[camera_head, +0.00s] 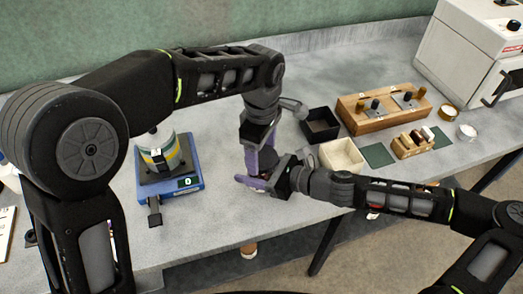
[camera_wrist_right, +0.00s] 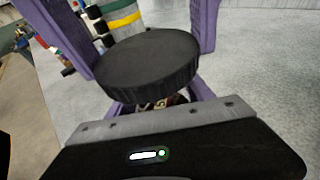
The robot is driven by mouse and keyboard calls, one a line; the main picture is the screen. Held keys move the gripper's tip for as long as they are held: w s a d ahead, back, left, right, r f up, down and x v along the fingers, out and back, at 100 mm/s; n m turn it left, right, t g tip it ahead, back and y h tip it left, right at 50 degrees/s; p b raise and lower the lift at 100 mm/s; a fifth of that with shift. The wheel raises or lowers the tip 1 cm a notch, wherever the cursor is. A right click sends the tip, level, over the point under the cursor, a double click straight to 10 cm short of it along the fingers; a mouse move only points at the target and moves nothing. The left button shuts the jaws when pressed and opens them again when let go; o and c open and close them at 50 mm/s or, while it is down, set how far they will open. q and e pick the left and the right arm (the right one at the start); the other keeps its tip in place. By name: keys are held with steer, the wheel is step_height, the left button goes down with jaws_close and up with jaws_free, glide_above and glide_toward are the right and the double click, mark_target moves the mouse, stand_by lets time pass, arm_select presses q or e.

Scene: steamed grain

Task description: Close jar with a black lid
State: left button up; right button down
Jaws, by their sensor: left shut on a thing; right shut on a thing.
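In the right wrist view a round black lid (camera_wrist_right: 148,60) lies level, with purple finger parts on both sides of it. My left gripper (camera_head: 257,155) points down in the head view, shut on this lid. My right gripper (camera_head: 253,183) reaches in from the right, just below, its fingers pointing left and shut. A small brownish part of the jar (camera_wrist_right: 162,103) shows under the lid in the right wrist view, between the lower purple fingers. Most of the jar is hidden by the lid and grippers. Whether the lid touches the jar's rim I cannot tell.
A blue scale (camera_head: 187,184) carries a container with yellow and green bands (camera_head: 165,155). A black open box (camera_head: 320,125), a cream box (camera_head: 342,157) and a wooden rack (camera_head: 385,107) stand at the right. A white machine (camera_head: 470,50) is at the back right.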

arm_select(q)
steer(key=shift+f, duration=0.55)
stand_by(0.4)
steer(key=m, duration=0.6)
steer(key=shift+m, duration=0.3)
steer(key=o, duration=1.3)
steer(key=shift+r, duration=2.25)
steer(key=shift+a, duration=0.1)
steer(key=shift+c, duration=0.2)
